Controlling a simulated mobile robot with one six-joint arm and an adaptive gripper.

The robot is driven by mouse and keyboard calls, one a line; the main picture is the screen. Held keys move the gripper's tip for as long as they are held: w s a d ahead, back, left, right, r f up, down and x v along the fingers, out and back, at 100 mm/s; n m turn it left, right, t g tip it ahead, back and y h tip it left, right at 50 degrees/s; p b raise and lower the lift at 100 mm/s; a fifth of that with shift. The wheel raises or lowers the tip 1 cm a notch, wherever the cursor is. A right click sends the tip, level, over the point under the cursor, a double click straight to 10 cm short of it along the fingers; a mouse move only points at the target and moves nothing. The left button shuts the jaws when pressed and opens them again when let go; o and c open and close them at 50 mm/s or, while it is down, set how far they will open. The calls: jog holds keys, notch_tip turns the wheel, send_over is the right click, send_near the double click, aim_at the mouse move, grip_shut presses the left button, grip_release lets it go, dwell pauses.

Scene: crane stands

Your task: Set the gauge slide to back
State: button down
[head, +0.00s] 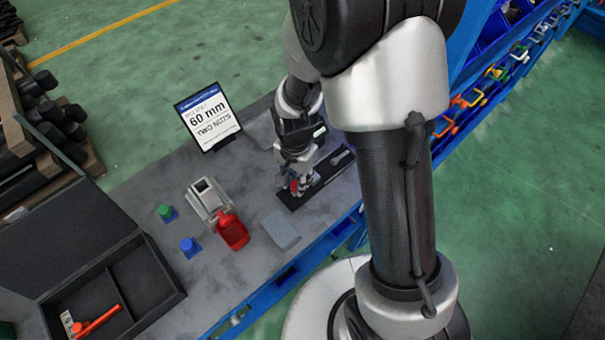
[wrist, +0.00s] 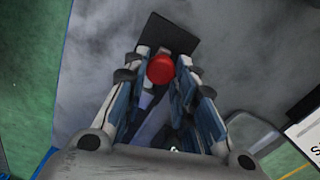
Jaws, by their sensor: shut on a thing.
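The gauge slide shows in the head view as a long black base (head: 327,178) lying on the grey bench top, with a light metal part on its right end. A red knob (wrist: 160,68) stands between my fingertips in the wrist view, with the black base (wrist: 172,36) beyond it. My gripper (head: 296,184) points down over the left part of the base, and its fingers (wrist: 163,64) are shut on the red knob. My fingers hide much of the slide, so its exact position along the base cannot be told.
A sign (head: 208,116) stands behind on the bench. An open black case (head: 168,286) stands further left.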

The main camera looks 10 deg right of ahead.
jog(key=shift+s+a, duration=0.1)
jog(key=c, duration=1.7)
grip_release()
jog(key=shift+o, duration=1.2)
jog(key=shift+a, duration=0.2)
jog(key=shift+o, duration=0.8)
jog(key=shift+d, duration=0.1)
notch_tip(320, 180, up, 12)
